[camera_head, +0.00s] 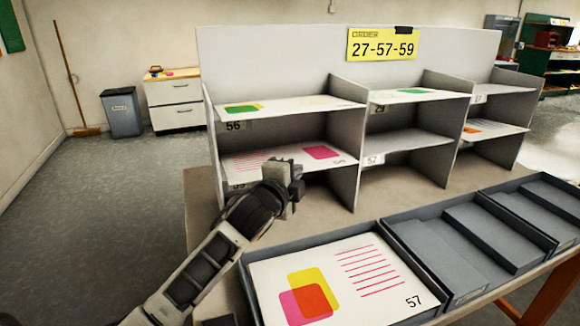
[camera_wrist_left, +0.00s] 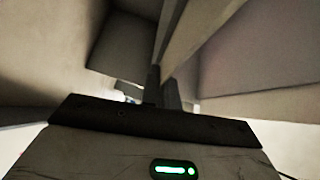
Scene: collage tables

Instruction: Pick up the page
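A white page with a magenta square and pink lines (camera_head: 321,152) lies on the lower left shelf; its printed number is too small to read. My left gripper (camera_head: 293,182) is at the front edge of this shelf, over the page's near edge. In the left wrist view the two dark fingers (camera_wrist_left: 164,88) stand close together by a pale edge. I cannot tell whether the page is between them. A page marked 57 (camera_head: 385,262), with yellow, pink and orange shapes, lies in the left grey tray (camera_head: 250,283). My right gripper is not in view.
A yellow order card reading 27-57-59 (camera_head: 382,44) is on the rack's back panel (camera_head: 270,60). Other pages lie on the upper shelves (camera_head: 420,95) and lower right shelf (camera_head: 490,128). The lower middle shelf (camera_head: 405,142) looks empty. Two more trays (camera_head: 465,245) (camera_head: 540,207) stand empty.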

